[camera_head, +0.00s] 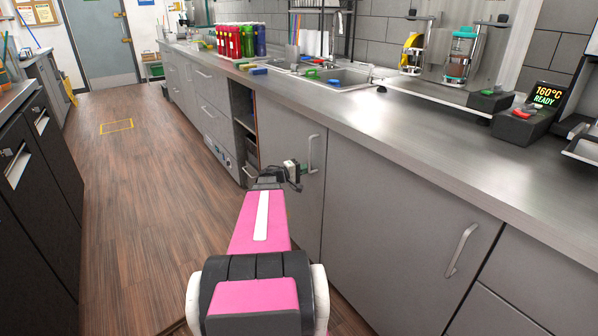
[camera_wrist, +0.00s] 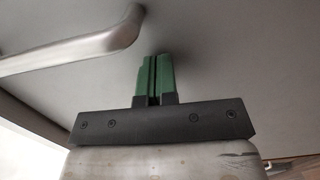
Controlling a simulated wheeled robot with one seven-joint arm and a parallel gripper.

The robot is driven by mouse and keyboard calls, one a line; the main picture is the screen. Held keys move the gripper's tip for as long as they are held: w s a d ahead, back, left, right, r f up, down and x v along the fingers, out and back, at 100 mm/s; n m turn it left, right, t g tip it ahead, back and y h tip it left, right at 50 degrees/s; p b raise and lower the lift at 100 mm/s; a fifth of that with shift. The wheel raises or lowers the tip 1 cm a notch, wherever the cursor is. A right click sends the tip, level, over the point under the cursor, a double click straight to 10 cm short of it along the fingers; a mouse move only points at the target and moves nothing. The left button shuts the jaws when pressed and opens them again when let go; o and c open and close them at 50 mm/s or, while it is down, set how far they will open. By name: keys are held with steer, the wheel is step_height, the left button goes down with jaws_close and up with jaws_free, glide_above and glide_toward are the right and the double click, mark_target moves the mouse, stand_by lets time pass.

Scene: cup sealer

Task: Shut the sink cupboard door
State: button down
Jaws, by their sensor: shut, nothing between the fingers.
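The grey sink cupboard door (camera_head: 287,135) stands under the counter below the sink, with a metal bar handle (camera_head: 313,153) near its right edge. The door looks flush, or nearly so, with the panel to its right; I cannot tell whether a small gap remains. My gripper (camera_head: 296,174) is in front of this door, left of and just below the handle. In the wrist view, the green fingertips (camera_wrist: 154,72) are together and empty, pointing at the grey door surface (camera_wrist: 215,55), close to it or touching. The handle (camera_wrist: 85,50) is left of the fingers there.
A dark open shelf space (camera_head: 243,112) lies left of the door. Another closed cupboard door (camera_head: 400,215) with a handle is to the right. The sink (camera_head: 345,77), bottles (camera_head: 240,40) and machines are on the counter (camera_head: 400,125). The wooden floor (camera_head: 150,200) in the aisle is clear.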

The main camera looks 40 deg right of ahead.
steer(key=shift+d+r+g, duration=0.1)
steer(key=shift+d+g, duration=0.2)
steer(key=shift+d, duration=0.5)
steer(key=s+v, duration=0.2)
steer(key=v, duration=1.3)
steer(key=shift+a, duration=0.55)
steer(key=shift+w+a, duration=0.1)
steer(key=shift+w, duration=0.05)
steer(key=a+f+n+t+y, duration=0.1)
steer(key=a+y, duration=0.4)
steer(key=a, duration=1)
steer(key=w+a+f+n+t+y, duration=0.1)
steer(key=a+f+y, duration=0.4)
steer(key=a, duration=1.1)
steer(key=a+f+n+t+y, duration=0.1)
steer(key=a+f+t+y, duration=0.2)
steer(key=a+y, duration=0.4)
steer(key=a, duration=0.9)
steer(key=shift+w+a+f+t, duration=0.25)
steer(key=shift+w+f+t, duration=0.05)
steer(key=shift+w+f, duration=0.1)
steer(key=shift+d, duration=0.1)
